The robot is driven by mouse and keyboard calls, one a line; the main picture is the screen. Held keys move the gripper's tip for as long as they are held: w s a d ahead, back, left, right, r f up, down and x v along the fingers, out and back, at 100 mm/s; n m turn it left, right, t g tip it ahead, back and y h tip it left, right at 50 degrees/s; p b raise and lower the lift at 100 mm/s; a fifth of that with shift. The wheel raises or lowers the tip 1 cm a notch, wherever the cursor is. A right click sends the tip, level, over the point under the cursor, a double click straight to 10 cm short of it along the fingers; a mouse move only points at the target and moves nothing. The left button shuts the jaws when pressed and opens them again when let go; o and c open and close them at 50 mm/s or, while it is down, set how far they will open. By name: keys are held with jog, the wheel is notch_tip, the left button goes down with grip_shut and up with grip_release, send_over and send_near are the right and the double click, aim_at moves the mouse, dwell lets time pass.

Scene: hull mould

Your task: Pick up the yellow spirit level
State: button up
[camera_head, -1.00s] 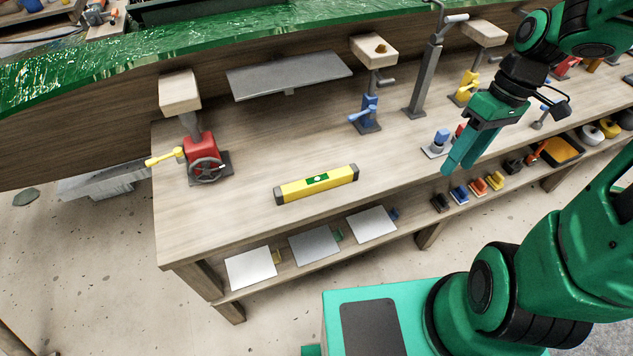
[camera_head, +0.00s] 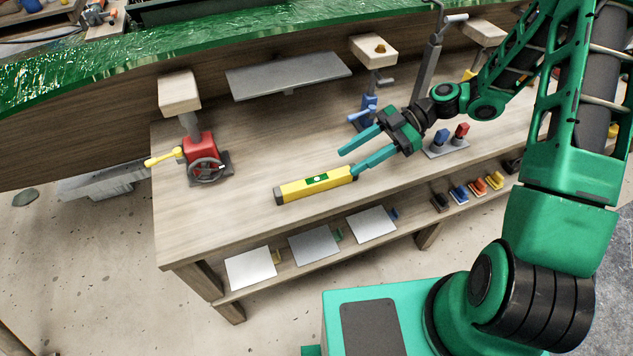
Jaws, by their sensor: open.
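The yellow spirit level (camera_head: 303,188) lies flat on the wooden workbench (camera_head: 240,222), near its front edge. It has dark end caps and a green vial window in the middle. My gripper (camera_head: 347,162) is open and empty, with its two teal fingers spread and pointing left. Its nearer fingertip appears right at the level's right end and partly covers that end cap. The farther fingertip is above and behind the level in the picture. I cannot tell whether the nearer finger touches the level or hovers above it.
A red vise-like stand (camera_head: 200,150) with a yellow handle is at the left. A blue stand (camera_head: 368,107) and a grey post (camera_head: 425,75) rise behind my gripper. A grey plate (camera_head: 290,76) is at the back. Blue and red pieces (camera_head: 450,138) stand right.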

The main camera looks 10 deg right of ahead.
aim_at(316, 179)
jog(key=shift+w+a, duration=0.1)
jog(key=shift+a, duration=0.15)
jog(key=shift+a+f+y, duration=0.1)
jog(key=shift+a+y, duration=0.2)
jog(key=shift+a, duration=0.05)
jog(key=x, duration=0.4)
jog(key=shift+a+f, duration=0.15)
jog(key=shift+f+x, duration=0.15)
jog(key=shift+x, duration=1.25)
jog(key=shift+f+x, duration=0.1)
jog(key=shift+x, duration=1.3)
jog(key=shift+c, duration=0.3)
grip_shut()
jog(key=shift+r, duration=0.15)
